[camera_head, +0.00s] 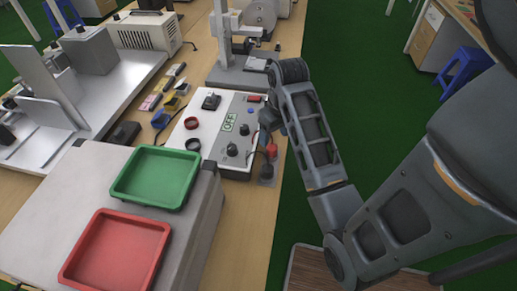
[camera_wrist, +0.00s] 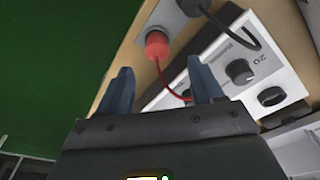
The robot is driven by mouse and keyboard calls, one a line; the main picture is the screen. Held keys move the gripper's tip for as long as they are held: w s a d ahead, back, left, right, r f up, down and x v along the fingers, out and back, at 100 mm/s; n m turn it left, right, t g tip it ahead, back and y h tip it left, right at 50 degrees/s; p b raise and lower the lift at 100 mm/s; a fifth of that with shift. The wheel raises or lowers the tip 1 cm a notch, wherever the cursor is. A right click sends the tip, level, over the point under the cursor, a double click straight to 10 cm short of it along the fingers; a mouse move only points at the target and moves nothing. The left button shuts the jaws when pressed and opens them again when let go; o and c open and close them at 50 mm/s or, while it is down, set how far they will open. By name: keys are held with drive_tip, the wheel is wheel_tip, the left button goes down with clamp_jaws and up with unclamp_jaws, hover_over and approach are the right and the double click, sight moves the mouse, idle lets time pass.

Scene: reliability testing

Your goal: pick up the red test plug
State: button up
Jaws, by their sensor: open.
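The red test plug (camera_wrist: 156,44) shows in the wrist view just beyond and between my two fingertips, with a red cable curving down from it towards the white test box (camera_wrist: 235,55). In the head view the red plug (camera_head: 271,150) is at the box's right front corner, beside the table edge. My gripper (camera_wrist: 160,80) is open, with nothing between its fingers. In the head view my gripper (camera_head: 268,122) is above the right side of the box, partly hidden by my arm.
The test box (camera_head: 205,125) carries knobs and an OFF display. A green tray (camera_head: 119,193) and a red tray (camera_head: 68,276) sit on a grey case at left. Green floor lies right of the table.

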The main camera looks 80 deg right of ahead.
sight(273, 144)
drive_tip(key=shift+w+f, duration=0.15)
drive_tip(key=shift+f, duration=0.15)
drive_tip(key=shift+w+d+f+p, duration=0.1)
drive_tip(key=shift+d+f+p, duration=0.1)
drive_tip(key=shift+f, duration=1)
drive_tip(key=shift+w+d+f+p, duration=0.1)
drive_tip(key=shift+d+f, duration=0.1)
drive_tip(key=shift+f, duration=0.95)
drive_tip(key=shift+d+f+p, duration=0.15)
drive_tip(key=shift+d+f, duration=0.05)
drive_tip(key=shift+f, duration=1)
drive_tip(key=shift+c, duration=0.3)
drive_tip(key=c, duration=1.1)
drive_tip(key=shift+r, duration=0.15)
